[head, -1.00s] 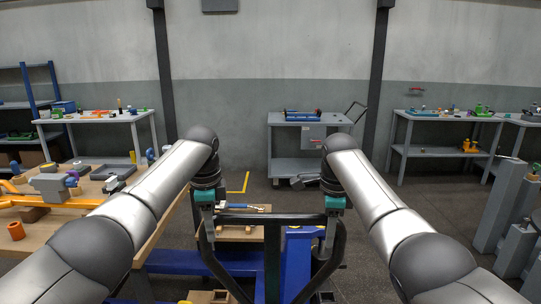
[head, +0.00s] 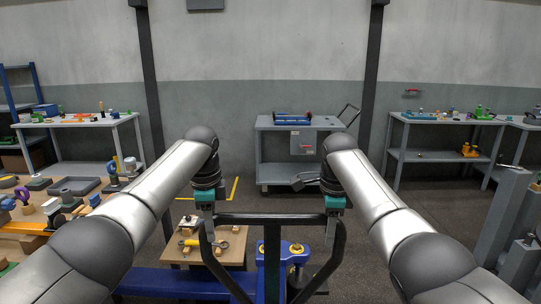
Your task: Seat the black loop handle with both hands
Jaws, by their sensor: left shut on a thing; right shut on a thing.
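The black loop handle (head: 270,219) is upright in front of me in the head view. Its top bar runs level, its sides bend inward lower down, and a middle post (head: 272,262) drops from the bar. My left gripper (head: 207,217) is shut on its left upper side, and my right gripper (head: 332,217) is shut on its right upper side. Behind and below it is a blue frame (head: 170,284) with a blue, yellow-marked part (head: 294,250). The handle's lower end runs out of the picture, so I cannot tell whether it touches the frame.
A low wooden board (head: 225,256) with a yellow tool and small blocks lies behind the handle on the left. A cluttered workbench (head: 20,212) is at the left. Grey posts (head: 497,215) stand at the right. A grey trolley (head: 263,150) is at the back wall, with open floor before it.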

